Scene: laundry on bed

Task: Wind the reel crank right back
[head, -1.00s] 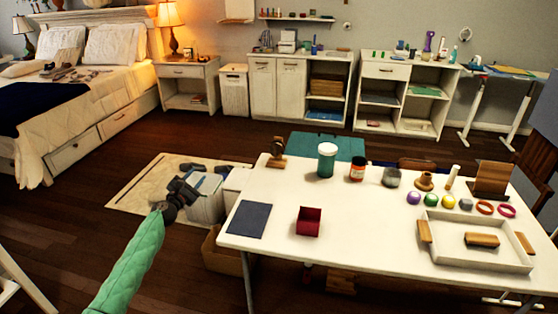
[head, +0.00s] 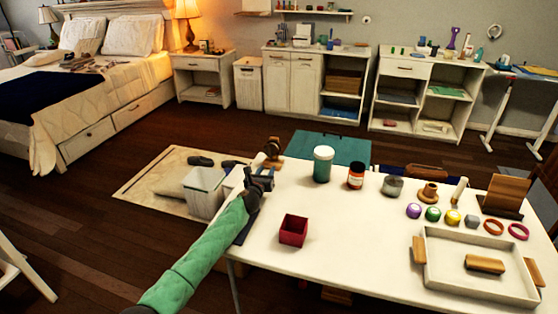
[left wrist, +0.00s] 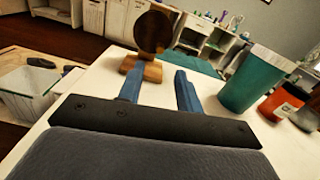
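The reel (head: 272,149) stands at the table's far left corner. In the left wrist view it is a dark round wooden disc (left wrist: 153,32) upright on a lighter wooden base (left wrist: 145,68). I cannot make out its crank. My left gripper (head: 262,172) is just on the near side of the reel, above the table. In the left wrist view its two blue fingers (left wrist: 158,85) are spread apart with nothing between them, and they point toward the reel's base. They appear apart from it. My right gripper is not in view.
A teal jar (head: 323,163) and an orange jar (head: 356,175) stand right of the reel. A red box (head: 293,230) and a white tray (head: 480,288) are nearer on the white table (head: 350,240). A bin (head: 203,192) stands on the floor to the left.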

